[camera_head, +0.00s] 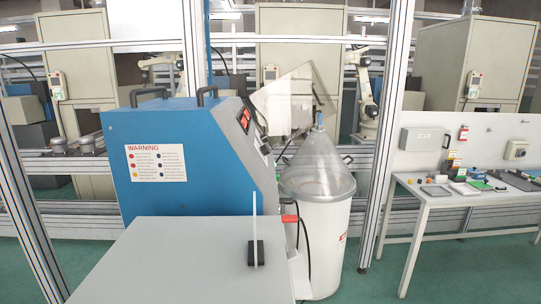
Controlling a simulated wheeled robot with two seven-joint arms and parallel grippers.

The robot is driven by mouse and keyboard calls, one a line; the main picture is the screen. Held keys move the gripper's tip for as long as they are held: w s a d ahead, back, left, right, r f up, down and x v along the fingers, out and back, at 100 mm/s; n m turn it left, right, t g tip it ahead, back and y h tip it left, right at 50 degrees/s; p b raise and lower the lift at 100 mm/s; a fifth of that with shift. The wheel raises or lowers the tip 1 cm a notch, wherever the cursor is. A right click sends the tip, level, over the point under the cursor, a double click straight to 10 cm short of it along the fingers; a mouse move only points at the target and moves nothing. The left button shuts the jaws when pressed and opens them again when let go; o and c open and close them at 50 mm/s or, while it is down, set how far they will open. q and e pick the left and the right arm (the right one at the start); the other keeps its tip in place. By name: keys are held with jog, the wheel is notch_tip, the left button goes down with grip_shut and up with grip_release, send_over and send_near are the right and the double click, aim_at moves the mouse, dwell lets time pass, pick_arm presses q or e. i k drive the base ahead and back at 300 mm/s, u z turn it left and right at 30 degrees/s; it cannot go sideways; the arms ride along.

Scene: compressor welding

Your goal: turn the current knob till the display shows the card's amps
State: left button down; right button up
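The blue welding power source (185,150) stands left of centre with two black handles on top. Its front panel faces right and shows at a steep angle. A red-lit display (244,118) is on that panel, but its digits are too small and slanted to read. I cannot make out the current knob. A thin white upright piece, perhaps the card seen edge-on (254,215), stands in a black holder (255,253) on the grey tabletop; no writing on it shows. Neither of my grippers is in view.
The grey tabletop (170,265) in front is otherwise clear. A white drum with a clear cone (318,185) stands right of the power source, with a red-tipped connector and black cable between. Metal posts (388,130) frame the cell. A white bench (470,198) with small items is at right.

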aim_at(264, 148)
jog(key=u, duration=3.5)
jog(key=k, duration=1.6)
jog(key=z, duration=1.9)
